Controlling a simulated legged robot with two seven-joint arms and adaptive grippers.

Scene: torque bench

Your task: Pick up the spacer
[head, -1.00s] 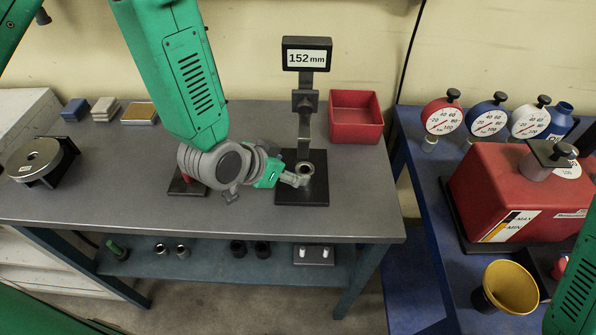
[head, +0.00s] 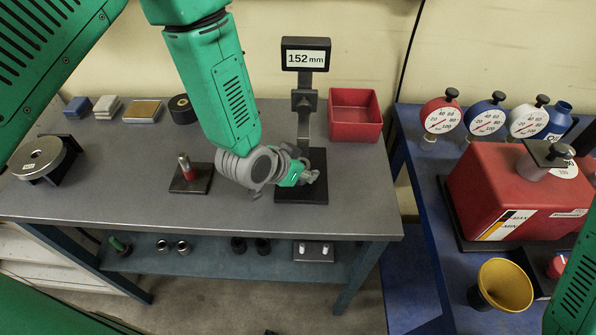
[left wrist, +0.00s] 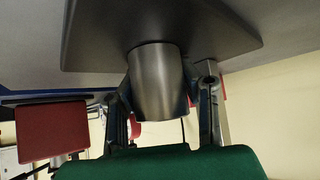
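The spacer is a plain grey metal cylinder (left wrist: 158,85) in the left wrist view, with one end against the dark base plate (left wrist: 90,35) of the height gauge. In the head view the gauge (head: 305,100) reads 152 mm, and my left gripper (head: 309,177) is over its black base (head: 312,194), hiding the spacer. In the left wrist view the two fingers stand on either side of the cylinder. A narrow gap shows on the right side; contact on the left is unclear. The gripper looks open around it. My right gripper is out of view.
A red bin (head: 355,115) stands right of the gauge. A black base with a red pin (head: 187,174) is to the left. Rings and a pegged plate (head: 313,252) lie on the lower shelf. A blue table (head: 418,262) with dials and a red box (head: 520,192) is at right.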

